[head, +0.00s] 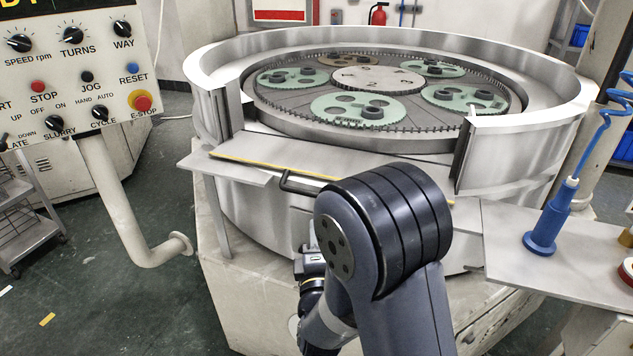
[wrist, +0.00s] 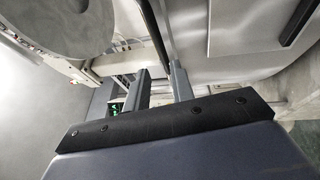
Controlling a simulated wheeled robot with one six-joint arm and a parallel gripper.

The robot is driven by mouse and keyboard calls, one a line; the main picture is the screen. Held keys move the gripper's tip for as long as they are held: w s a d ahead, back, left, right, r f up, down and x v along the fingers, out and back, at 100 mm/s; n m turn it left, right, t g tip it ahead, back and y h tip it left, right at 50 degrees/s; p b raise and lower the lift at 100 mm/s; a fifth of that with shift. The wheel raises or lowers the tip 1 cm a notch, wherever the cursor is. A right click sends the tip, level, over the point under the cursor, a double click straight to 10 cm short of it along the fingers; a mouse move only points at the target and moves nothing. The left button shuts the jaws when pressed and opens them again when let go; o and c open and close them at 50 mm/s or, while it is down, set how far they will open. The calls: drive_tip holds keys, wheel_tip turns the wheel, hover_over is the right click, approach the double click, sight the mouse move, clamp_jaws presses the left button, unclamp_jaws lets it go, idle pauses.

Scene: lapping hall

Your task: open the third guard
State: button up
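The lapping machine (head: 240,215) has a raised curved steel wall with a gap at the front. At that gap lies a flat steel front panel (head: 270,150) with a yellow strip along its near edge. A dark bent handle (head: 300,186) projects at this edge; my arm hides its right part. I cannot tell which section is the third guard. My gripper (head: 308,268) is low in front of the machine, below the handle, partly hidden by my arm. In the wrist view its two fingers (wrist: 160,90) stand apart with nothing seen held between them. A dark bar (wrist: 156,30) runs towards the right finger; contact is unclear.
The control panel (head: 75,70) and its bent post (head: 120,200) stand left. A side shelf (head: 510,235) at right carries a blue tool (head: 548,228) with a coiled hose. Green carriers (head: 365,108) lie on the plate inside the ring. The floor at left front is mostly clear.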

drive_tip(key=w+r+p, duration=0.2)
drive_tip(key=w+p, duration=0.1)
drive_tip(key=w, duration=0.7)
drive_tip(key=shift+w+a, duration=0.25)
drive_tip(key=shift+c, duration=0.5)
clamp_jaws()
